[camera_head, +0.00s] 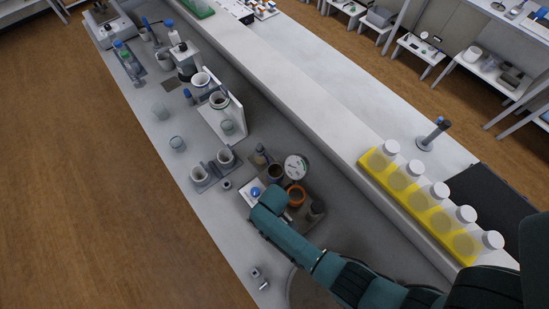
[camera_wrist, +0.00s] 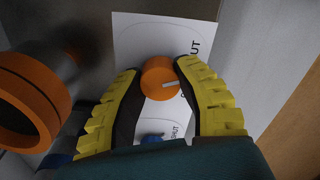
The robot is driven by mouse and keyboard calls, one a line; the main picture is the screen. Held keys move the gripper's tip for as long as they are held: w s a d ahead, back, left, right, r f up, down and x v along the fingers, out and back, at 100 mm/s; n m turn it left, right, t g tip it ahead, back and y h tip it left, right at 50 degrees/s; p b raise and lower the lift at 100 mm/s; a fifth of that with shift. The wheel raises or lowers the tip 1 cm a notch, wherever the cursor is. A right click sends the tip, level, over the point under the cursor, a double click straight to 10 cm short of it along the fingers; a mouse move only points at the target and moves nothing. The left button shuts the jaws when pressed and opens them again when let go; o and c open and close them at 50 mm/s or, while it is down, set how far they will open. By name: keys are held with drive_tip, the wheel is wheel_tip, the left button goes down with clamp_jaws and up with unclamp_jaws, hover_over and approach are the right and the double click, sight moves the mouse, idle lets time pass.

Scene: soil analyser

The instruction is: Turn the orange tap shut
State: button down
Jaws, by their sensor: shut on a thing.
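The orange tap (camera_wrist: 156,78) is a round knob with a pale pointer mark, seen in the wrist view on a white label plate (camera_wrist: 135,32). Its mark points to the right in that view. "SHUT" is printed up and to the right of the knob, and again below it. My gripper (camera_wrist: 159,69) has its yellow ridged fingers on either side of the knob, shut on it. A blue tap (camera_wrist: 152,137) shows below, partly hidden by the gripper. In the head view my gripper (camera_head: 264,206) hides the orange tap; the blue tap also shows there (camera_head: 255,191).
A large orange-rimmed round opening (camera_wrist: 40,95) lies close left of the fingers in the wrist view; it also shows in the head view (camera_head: 297,196). Cups (camera_head: 225,156) stand farther along the bench. Yellow-racked bottles (camera_head: 420,205) stand on the raised shelf.

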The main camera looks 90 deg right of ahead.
drive_tip(key=n+p, duration=0.1)
drive_tip(key=n, duration=0.3)
drive_tip(key=shift+s+a+f+n, duration=0.1)
drive_tip(key=shift+n, duration=0.3)
idle(0.4)
drive_tip(key=c, duration=0.6)
unclamp_jaws()
drive_tip(key=shift+c, duration=0.2)
drive_tip(key=shift+r, duration=0.4)
wheel_tip(320, 180, up, 11)
drive_tip(key=shift+r, duration=0.15)
